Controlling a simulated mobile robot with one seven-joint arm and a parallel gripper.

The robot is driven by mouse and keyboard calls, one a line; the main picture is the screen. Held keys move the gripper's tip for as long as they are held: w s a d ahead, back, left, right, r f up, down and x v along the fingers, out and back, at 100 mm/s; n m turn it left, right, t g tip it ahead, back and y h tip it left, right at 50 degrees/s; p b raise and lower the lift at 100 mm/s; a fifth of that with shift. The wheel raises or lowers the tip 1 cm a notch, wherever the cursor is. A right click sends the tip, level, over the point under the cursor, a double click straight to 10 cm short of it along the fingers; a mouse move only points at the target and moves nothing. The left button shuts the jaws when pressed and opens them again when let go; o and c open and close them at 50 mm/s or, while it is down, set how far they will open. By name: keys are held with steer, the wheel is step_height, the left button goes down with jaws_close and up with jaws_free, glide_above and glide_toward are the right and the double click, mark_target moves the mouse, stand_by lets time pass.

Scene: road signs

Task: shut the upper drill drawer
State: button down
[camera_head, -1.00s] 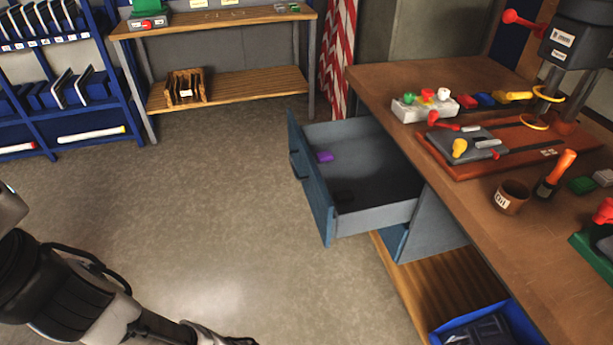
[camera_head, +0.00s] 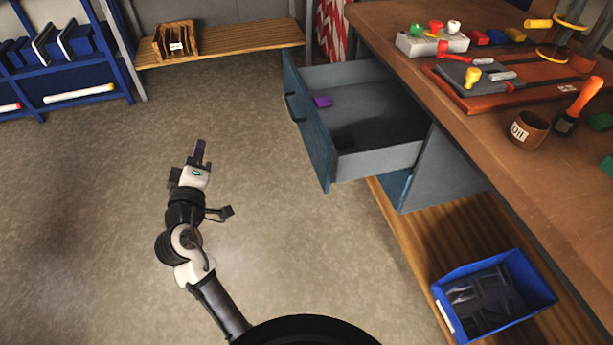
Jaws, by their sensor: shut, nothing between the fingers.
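The upper drill drawer (camera_head: 318,140) is blue-grey and stands pulled far out from under the workbench, its front panel facing left with a dark handle (camera_head: 292,107). My gripper (camera_head: 200,148) is shut and empty. It is left of the drawer front, apart from it, above the open floor and pointing away from me.
The workbench (camera_head: 480,130) at the right bears a drill-press base, an oil cup (camera_head: 527,129) and an orange-handled tool (camera_head: 578,105). A blue bin (camera_head: 448,312) sits on the wooden shelf below. A blue rack (camera_head: 60,60) stands far left. Floor between is clear.

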steer(key=d+f+g+h, duration=0.1)
steer(key=d+f+h, duration=0.3)
steer(key=d+f, duration=0.3)
steer(key=g+h, duration=0.3)
steer(key=h, duration=0.2)
glide_toward(319, 158)
steer(key=w+a, duration=0.1)
steer(key=w, duration=0.3)
steer(key=d, duration=0.3)
steer(key=shift+w+f+p, duration=0.1)
steer(key=shift+w+p, duration=0.25)
steer(key=shift+w, duration=0.05)
steer(key=shift+w+d+f, duration=0.1)
steer(key=shift+w+d, duration=0.05)
steer(key=shift+d, duration=0.25)
steer(key=shift+d, duration=0.1)
